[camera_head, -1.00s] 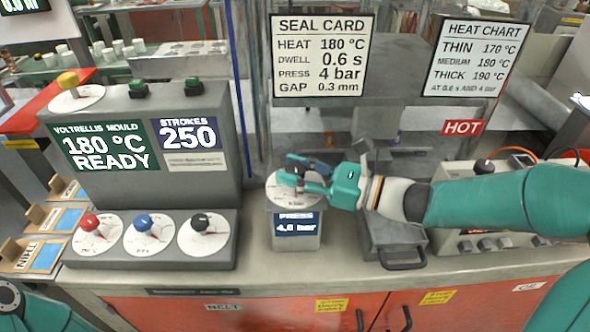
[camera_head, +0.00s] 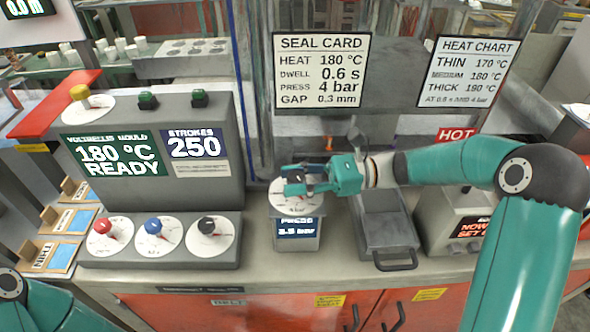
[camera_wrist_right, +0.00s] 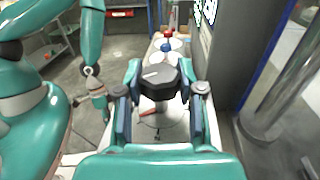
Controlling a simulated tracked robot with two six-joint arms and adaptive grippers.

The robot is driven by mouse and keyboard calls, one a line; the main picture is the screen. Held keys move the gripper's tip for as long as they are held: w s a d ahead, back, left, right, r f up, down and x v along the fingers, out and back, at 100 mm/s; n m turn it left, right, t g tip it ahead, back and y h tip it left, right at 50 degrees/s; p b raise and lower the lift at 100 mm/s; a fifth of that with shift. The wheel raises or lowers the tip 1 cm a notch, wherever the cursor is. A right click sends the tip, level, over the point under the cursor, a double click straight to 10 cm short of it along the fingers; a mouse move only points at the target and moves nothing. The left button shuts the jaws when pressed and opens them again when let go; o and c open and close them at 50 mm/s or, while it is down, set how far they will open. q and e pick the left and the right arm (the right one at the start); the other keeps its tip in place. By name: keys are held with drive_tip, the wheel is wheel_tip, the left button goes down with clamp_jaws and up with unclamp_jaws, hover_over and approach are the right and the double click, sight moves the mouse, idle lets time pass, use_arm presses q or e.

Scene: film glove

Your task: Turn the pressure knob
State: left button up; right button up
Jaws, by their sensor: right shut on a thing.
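The pressure knob is the dark knob (camera_wrist_right: 160,80) on top of a small grey unit (camera_head: 296,245). Its white dial (camera_head: 297,209) faces up, and a red pointer shows on it in the right wrist view. My right gripper (camera_head: 291,180) is shut on the knob from the right side, one finger on each side of it. The fingers partly hide the knob in the head view. The PRESS display (camera_head: 297,229) appears to read 3.5 bar. The seal card (camera_head: 320,72) gives 4 bar. My left gripper (camera_wrist_right: 97,98) hangs apart, small in the right wrist view; its jaws are unclear.
A grey console with red (camera_head: 103,226), blue (camera_head: 154,227) and black (camera_head: 207,224) knobs stands left of the unit. A grey tray with a handle (camera_head: 396,259) lies close on the right. A HOT sign (camera_head: 457,134) hangs behind. The bench front strip is clear.

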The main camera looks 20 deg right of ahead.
drive_tip(key=shift+w+n+g+p, duration=0.1)
drive_tip(key=shift+n+g+p, duration=0.95)
drive_tip(key=shift+g, duration=0.85)
drive_tip(key=shift+n, duration=0.25)
drive_tip(key=o, duration=1.2)
drive_tip(key=shift+d, duration=0.1)
drive_tip(key=d, duration=0.7)
drive_tip(key=shift+w+d, duration=0.2)
drive_tip(key=shift+w, duration=0.05)
drive_tip(key=shift+a, duration=0.1)
